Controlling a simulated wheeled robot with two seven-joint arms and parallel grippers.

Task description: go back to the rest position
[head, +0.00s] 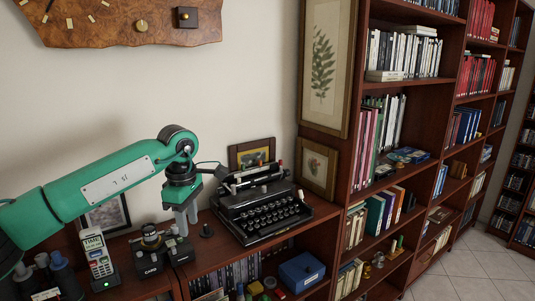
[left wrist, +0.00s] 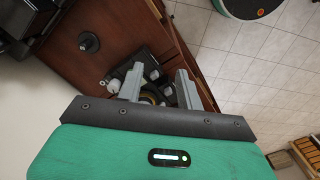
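My left gripper (head: 187,220) points down above the wooden cabinet top, beside a black device marked "CARD" (head: 152,266). In the left wrist view its two grey fingers (left wrist: 158,88) stand apart. The black device (left wrist: 150,72) shows beyond and between them; nothing appears held. I cannot tell whether a finger touches the device. My left arm reaches in from the left, bent at the elbow. My right gripper is in neither view.
A black typewriter (head: 262,208) stands right of the gripper, with a small black knob (head: 206,231) between. A cordless phone (head: 98,256) stands to the left. Bookshelves (head: 400,190) fill the right. Open tiled floor (left wrist: 240,65) lies beyond the cabinet edge.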

